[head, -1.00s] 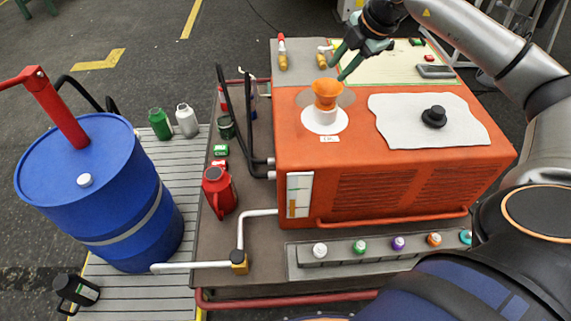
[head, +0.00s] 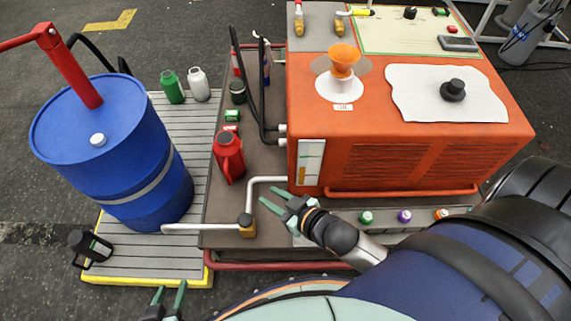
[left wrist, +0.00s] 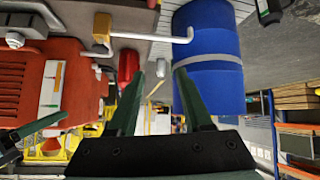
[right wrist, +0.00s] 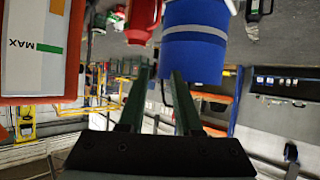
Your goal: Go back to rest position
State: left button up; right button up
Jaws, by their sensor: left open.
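My left gripper (head: 169,297) is at the bottom edge of the head view, in front of the platform. Its two green fingers are apart with nothing between them; they also show in the left wrist view (left wrist: 158,100). My right gripper (head: 271,200) is in front of the orange machine (head: 420,150), above the bench front near the white pipe. Its fingers are open and empty, and they show apart in the right wrist view (right wrist: 160,100). The orange funnel (head: 343,62) stands in the white filler neck on the machine top, clear of both grippers.
A blue drum (head: 110,150) with a red pump handle stands on the slatted platform (head: 185,262) at left. A red jug (head: 229,158) is on the bench, near my right gripper. Green and grey bottles stand behind the drum. A black mug (head: 90,247) is front left.

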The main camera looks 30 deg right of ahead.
jog(key=s+f+m+g, duration=0.1)
jog(key=s+f+g, duration=0.1)
jog(key=s+f, duration=0.3)
jog(key=shift+s+a+g, duration=0.35)
jog(key=shift+s+g, duration=0.05)
jog(key=shift+s, duration=0.7)
pick_arm(q)
notch_tip(320, 180, up, 8)
jog(key=s+a+p, duration=0.1)
jog(key=a+p, duration=0.1)
jog(key=p, duration=0.8)
jog(key=shift+a+y, duration=0.3)
pick_arm(e)
notch_tip(320, 180, up, 8)
jog(key=s+d+h, duration=0.1)
jog(key=d, duration=0.1)
jog(key=shift+m, duration=0.3)
pick_arm(q)
jog(key=shift+s, duration=0.1)
pick_arm(e)
jog(key=shift+d+r, duration=0.1)
